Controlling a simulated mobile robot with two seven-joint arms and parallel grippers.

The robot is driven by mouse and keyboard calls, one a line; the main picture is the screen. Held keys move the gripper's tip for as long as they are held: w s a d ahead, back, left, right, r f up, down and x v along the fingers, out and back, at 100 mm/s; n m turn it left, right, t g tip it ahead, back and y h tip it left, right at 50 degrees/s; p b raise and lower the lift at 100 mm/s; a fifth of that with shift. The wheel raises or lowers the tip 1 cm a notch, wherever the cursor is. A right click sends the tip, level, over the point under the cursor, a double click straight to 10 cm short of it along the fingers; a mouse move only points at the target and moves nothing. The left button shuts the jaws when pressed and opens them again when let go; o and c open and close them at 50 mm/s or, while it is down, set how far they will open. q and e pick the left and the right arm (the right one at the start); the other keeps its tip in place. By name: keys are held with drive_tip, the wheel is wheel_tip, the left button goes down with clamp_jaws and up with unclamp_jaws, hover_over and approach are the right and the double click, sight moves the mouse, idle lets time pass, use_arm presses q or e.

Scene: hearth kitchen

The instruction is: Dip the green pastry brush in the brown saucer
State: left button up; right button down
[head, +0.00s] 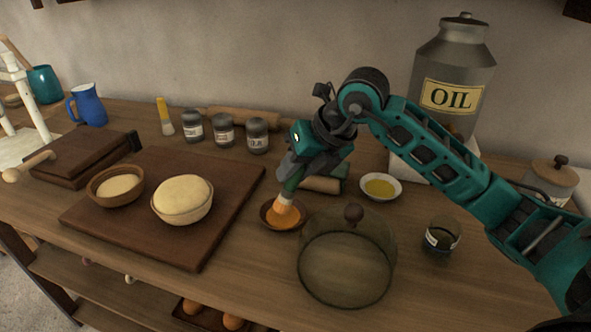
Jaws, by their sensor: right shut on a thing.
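My right gripper (296,172) is shut on the green pastry brush (291,184), whose handle shows just below the jaws. The brush points down, slightly tilted, with a pale collar and orange-looking bristles. The bristle end is at the brown saucer (265,217) and overlaps its inside in the head view. The saucer appears to hold something orange, and I cannot clearly tell bristles from contents. My left gripper is not in view.
A glass dome (346,272) stands close in front of the saucer. A white bowl of yellow liquid (381,187) and a small jar (441,236) are to the right. A dark board (150,228) with dough bowls lies left. A yellow-handled brush (163,108) and spice jars (224,130) stand behind.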

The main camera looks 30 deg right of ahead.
drive_tip(key=shift+r+p, duration=1.8)
drive_tip(key=shift+r, duration=1)
